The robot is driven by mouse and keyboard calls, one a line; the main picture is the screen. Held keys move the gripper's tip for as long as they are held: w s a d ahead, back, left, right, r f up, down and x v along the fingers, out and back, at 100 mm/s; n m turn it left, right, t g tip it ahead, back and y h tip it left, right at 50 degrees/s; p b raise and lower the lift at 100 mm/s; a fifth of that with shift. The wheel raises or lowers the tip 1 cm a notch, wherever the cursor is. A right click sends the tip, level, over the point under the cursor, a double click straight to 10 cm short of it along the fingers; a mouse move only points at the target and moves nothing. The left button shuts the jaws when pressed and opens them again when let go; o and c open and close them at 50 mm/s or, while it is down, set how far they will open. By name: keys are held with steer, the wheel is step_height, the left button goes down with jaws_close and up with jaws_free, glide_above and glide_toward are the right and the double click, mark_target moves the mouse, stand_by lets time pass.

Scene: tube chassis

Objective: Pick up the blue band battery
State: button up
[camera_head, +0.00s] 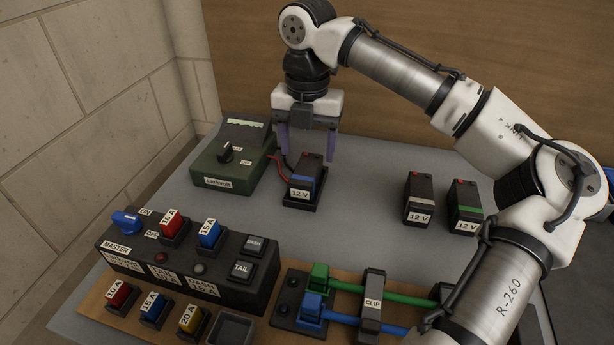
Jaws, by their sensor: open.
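The blue band battery (303,182) is a dark block with a blue band and a "12 V" label. It sits upright in a black holder beside the green Larkvolt box, at the middle of the grey table. My gripper (308,150) is open and points down, just above and behind the battery in the picture. Its two purple fingers are spread, the left one left of the battery's top and the right one beyond its right side. I cannot tell whether the fingers touch the battery.
The green Larkvolt box (231,158), with red leads, stands close at left. A switch panel (190,260) and a clip board with cables (375,297) lie in front.

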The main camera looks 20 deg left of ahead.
mark_target(306, 167)
steer(key=shift+f, duration=3.15)
steer(key=shift+c, duration=0.2)
steer(key=shift+a, duration=0.1)
jaws_close()
